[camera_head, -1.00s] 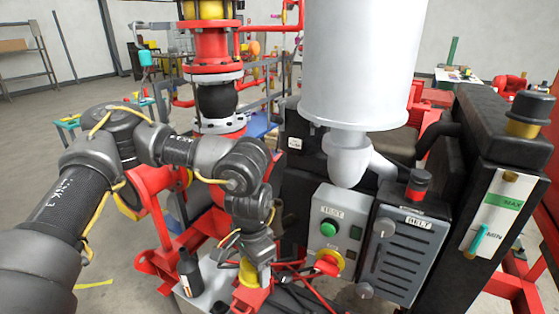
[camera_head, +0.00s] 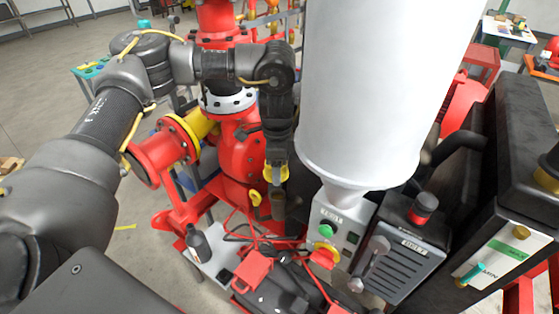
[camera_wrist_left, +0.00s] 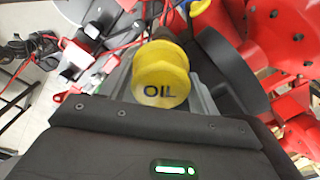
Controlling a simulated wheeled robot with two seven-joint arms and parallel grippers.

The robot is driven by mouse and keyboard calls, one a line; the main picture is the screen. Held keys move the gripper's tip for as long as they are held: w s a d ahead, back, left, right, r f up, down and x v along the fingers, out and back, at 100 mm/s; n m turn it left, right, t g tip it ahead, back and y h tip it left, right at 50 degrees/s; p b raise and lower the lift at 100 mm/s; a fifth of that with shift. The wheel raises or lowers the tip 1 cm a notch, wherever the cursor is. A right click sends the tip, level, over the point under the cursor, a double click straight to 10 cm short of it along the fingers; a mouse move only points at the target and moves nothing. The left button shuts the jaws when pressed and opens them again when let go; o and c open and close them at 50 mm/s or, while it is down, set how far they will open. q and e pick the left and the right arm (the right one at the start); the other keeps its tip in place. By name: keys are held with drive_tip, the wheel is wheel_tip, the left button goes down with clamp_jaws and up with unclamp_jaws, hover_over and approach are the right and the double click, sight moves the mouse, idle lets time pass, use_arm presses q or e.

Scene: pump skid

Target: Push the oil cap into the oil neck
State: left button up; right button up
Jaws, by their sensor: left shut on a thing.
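The yellow oil cap (camera_wrist_left: 160,78), marked OIL, sits between the fingers of my left gripper (camera_wrist_left: 160,92) in the left wrist view. In the head view, my left gripper (camera_head: 277,186) points down in front of the red pump body, and yellow of the cap (camera_head: 276,173) shows at its end. The gripper is shut on the cap. I cannot make out the oil neck for certain in either view; dark parts below the gripper are hard to tell apart. My right gripper is not in view.
A large white cylinder (camera_head: 385,90) stands close to the right of my left gripper. Below it are a control box (camera_head: 338,222) with a green button and a dark BELT box (camera_head: 408,255). A black bottle (camera_head: 197,243) stands on a light tray at lower left. Red pipework surrounds the gripper.

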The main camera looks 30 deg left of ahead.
use_arm(q)
drive_tip(key=shift+f, duration=0.35)
drive_tip(key=f+b, duration=0.1)
drive_tip(key=w+f+b, duration=0.1)
drive_tip(key=f+b, duration=0.1)
drive_tip(key=shift+f, duration=0.1)
wheel_tip(320, 180, down, 2)
drive_tip(key=b, duration=0.2)
drive_tip(key=shift+s+f+b, duration=0.15)
drive_tip(key=shift+b, duration=0.2)
drive_tip(key=shift+d+r, duration=0.1)
drive_tip(key=shift+r, duration=0.1)
drive_tip(key=shift+p, duration=0.3)
drive_tip(key=shift+r, duration=0.1)
drive_tip(key=shift+p, duration=0.3)
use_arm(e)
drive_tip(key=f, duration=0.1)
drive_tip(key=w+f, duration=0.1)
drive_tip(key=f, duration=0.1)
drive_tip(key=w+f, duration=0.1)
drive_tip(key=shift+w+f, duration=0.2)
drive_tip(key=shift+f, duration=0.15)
use_arm(q)
drive_tip(key=shift+p, duration=0.35)
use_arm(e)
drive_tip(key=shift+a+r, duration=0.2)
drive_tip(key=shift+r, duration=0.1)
